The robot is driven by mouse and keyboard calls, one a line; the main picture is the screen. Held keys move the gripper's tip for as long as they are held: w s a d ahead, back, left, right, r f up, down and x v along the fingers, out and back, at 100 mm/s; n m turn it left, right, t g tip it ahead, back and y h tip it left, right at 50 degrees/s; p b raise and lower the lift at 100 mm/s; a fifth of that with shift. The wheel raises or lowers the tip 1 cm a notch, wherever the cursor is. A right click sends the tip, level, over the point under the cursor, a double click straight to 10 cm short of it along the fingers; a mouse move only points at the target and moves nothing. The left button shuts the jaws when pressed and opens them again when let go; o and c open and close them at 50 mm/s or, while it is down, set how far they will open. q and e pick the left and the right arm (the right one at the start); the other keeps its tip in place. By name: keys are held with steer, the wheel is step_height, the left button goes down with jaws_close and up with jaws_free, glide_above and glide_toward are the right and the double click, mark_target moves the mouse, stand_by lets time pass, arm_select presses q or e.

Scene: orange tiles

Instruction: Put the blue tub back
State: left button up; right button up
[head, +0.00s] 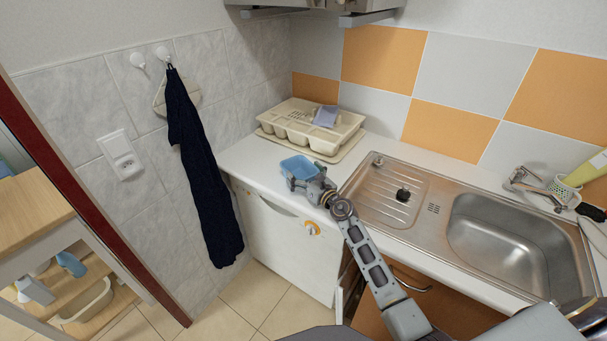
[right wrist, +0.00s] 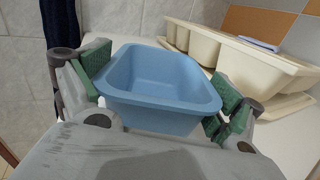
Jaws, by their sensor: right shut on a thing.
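The blue tub (head: 298,166) is at the left end of the white counter, in front of the dish rack. It is open at the top and looks empty in the right wrist view (right wrist: 160,80). My right gripper (head: 305,180) is shut on the tub, with its green-padded fingers (right wrist: 162,92) on either side of it. The tub sits roughly level; I cannot tell whether it touches the counter. My left gripper does not show.
A cream dish rack (head: 312,128) with a small grey-blue item (head: 326,116) stands behind the tub. A steel sink (head: 510,240) with a drainboard (head: 385,197) lies to the right. A dark towel (head: 198,165) hangs at left. A wooden shelf unit (head: 35,215) stands beyond the red-brown edge.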

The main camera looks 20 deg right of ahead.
mark_target(310, 179)
steer(key=o, duration=0.9)
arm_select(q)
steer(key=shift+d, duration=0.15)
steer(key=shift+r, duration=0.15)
arm_select(e)
steer(key=shift+r, duration=0.15)
steer(key=shift+p+v, duration=0.3)
steer(key=shift+v, duration=4.85)
steer(key=shift+s+d, duration=0.2)
steer(key=shift+s, duration=0.3)
steer(key=shift+s+d, duration=0.1)
steer(key=shift+s, duration=0.2)
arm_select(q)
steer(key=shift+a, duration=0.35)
